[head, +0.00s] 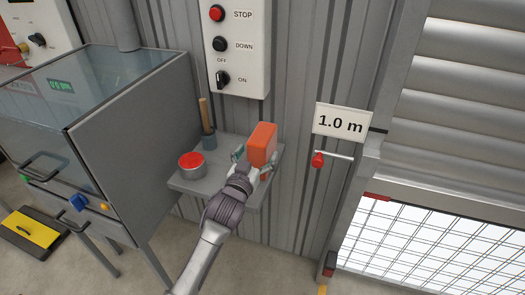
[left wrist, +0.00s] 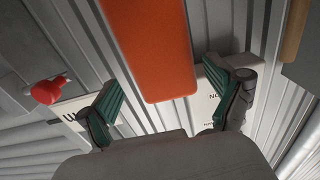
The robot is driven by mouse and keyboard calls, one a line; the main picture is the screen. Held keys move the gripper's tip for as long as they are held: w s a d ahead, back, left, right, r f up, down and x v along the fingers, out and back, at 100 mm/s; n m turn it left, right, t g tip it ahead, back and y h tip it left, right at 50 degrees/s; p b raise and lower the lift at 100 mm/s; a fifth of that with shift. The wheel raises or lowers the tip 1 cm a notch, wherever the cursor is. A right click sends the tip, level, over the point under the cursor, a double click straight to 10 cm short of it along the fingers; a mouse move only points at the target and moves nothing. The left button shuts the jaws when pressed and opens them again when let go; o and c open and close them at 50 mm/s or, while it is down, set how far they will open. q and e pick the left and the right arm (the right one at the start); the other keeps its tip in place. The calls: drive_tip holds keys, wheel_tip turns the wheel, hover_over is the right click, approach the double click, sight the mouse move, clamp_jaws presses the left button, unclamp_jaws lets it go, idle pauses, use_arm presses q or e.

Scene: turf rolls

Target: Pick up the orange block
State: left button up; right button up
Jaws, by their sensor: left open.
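The orange block (head: 262,142) stands upright at the right part of a small grey wall shelf (head: 218,180) in the head view. Its lower part is partly hidden by my left gripper (head: 254,160), which reaches in from the front with its fingers spread at the block's sides. In the left wrist view the orange block (left wrist: 152,45) comes down from the top between the two green-padded fingers of the left gripper (left wrist: 166,75). Gaps show on both sides, so the fingers look apart from it. My right gripper is in neither view.
A tin with a red top (head: 191,164) and a wooden-handled tool in a dark holder (head: 207,130) stand left of the block. A control panel (head: 237,50) hangs above. A red-knobbed lever (head: 318,160) and a "1.0 m" sign (head: 341,122) are to the right. A grey cabinet (head: 135,140) stands left.

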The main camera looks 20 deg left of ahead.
use_arm(q)
drive_tip(key=w, duration=0.5)
drive_tip(key=shift+a, duration=0.2)
drive_tip(key=c, duration=1.2)
